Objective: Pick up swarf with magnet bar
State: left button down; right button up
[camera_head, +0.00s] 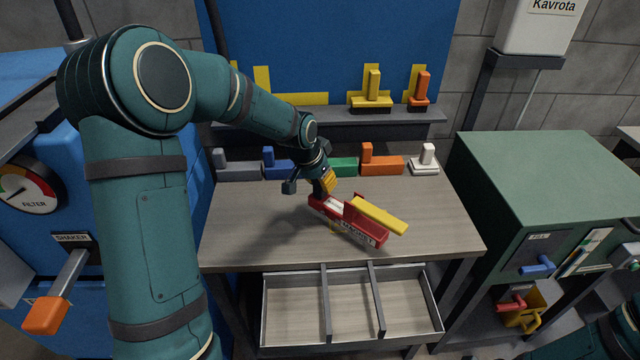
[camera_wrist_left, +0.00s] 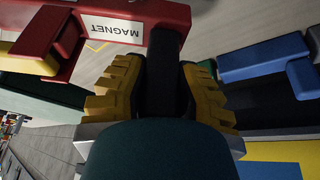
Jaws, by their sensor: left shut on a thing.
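The magnet bar (camera_head: 352,222) is a red block with a white MAGNET label and a yellow bar on top, above the grey-brown workbench top (camera_head: 250,225). I cannot tell whether it touches the bench. My left gripper (camera_head: 326,186) is shut on its dark handle at the left end. In the left wrist view, the yellow ridged fingers (camera_wrist_left: 160,95) close on both sides of the black handle (camera_wrist_left: 165,75), beside the red body (camera_wrist_left: 145,25). I cannot make out any swarf. My right gripper does not show; only part of that arm shows at lower right.
Grey, blue, green, orange and white handled blocks (camera_head: 382,164) line the bench's back edge. An open drawer (camera_head: 300,305) with dividers juts out in front. A green cabinet (camera_head: 545,185) with small handles stands right; a blue machine (camera_head: 45,120) stands left.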

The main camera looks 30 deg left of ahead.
pick_arm(q)
notch_tip(320, 180, up, 3)
jog(key=shift+w+d+f+p, duration=0.15)
jog(key=shift+p, duration=0.6)
jog(key=shift+r+p, duration=0.65)
jog(key=shift+r, duration=0.3)
